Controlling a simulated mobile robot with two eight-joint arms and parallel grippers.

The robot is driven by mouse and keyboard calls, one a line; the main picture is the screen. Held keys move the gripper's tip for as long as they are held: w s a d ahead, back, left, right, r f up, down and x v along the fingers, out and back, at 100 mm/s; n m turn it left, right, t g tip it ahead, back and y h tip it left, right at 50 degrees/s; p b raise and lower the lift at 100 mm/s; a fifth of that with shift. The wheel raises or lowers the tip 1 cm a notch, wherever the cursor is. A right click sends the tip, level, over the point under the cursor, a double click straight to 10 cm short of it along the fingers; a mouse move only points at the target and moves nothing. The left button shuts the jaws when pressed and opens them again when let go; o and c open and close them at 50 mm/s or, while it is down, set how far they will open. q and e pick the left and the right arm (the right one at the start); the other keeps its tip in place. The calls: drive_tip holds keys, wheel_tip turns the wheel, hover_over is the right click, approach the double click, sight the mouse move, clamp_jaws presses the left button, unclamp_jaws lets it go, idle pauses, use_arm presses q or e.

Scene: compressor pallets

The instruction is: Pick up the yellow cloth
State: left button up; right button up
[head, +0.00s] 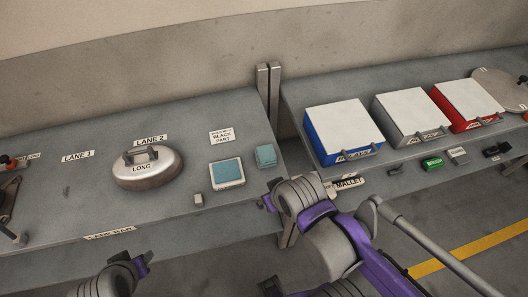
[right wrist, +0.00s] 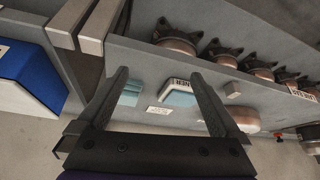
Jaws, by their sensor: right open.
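I see no yellow cloth in either view. A teal folded piece, perhaps a cloth (head: 265,156), lies near the right edge of the left table; a teal pad on a white base (head: 227,174) lies beside it. In the right wrist view the teal piece (right wrist: 131,93) and the teal pad (right wrist: 180,98) show beyond my right gripper (right wrist: 160,74), which is open with nothing between its fingers. In the head view my right arm reaches the front of the gap between the tables. My left gripper (head: 141,264) is at the bottom left, its fingers unclear.
A metal compressor (head: 148,168) stands on the left table (head: 60,200). Blue (head: 341,136), grey (head: 408,120) and red (head: 466,107) bins with white tops stand on the right table. Metal posts (head: 268,90) rise at the gap. A yellow line (head: 460,248) marks the floor.

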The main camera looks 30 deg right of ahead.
idle(0.4)
drive_tip(key=m+g+b, duration=0.3)
drive_tip(key=g+b, duration=0.2)
approach(265, 152)
drive_tip(key=shift+w+d+f, duration=0.2)
drive_tip(key=shift+w+d, duration=0.3)
wheel_tip(265, 152, down, 5)
drive_tip(key=shift+r, duration=0.2)
drive_tip(key=f, duration=0.5)
drive_tip(key=shift+s+a+f+b, duration=0.3)
drive_tip(key=shift+a, duration=0.05)
use_arm(q)
wheel_tip(265, 152, down, 7)
drive_tip(key=s, duration=0.1)
drive_tip(key=shift+s+r, duration=0.2)
drive_tip(key=shift+s, duration=0.15)
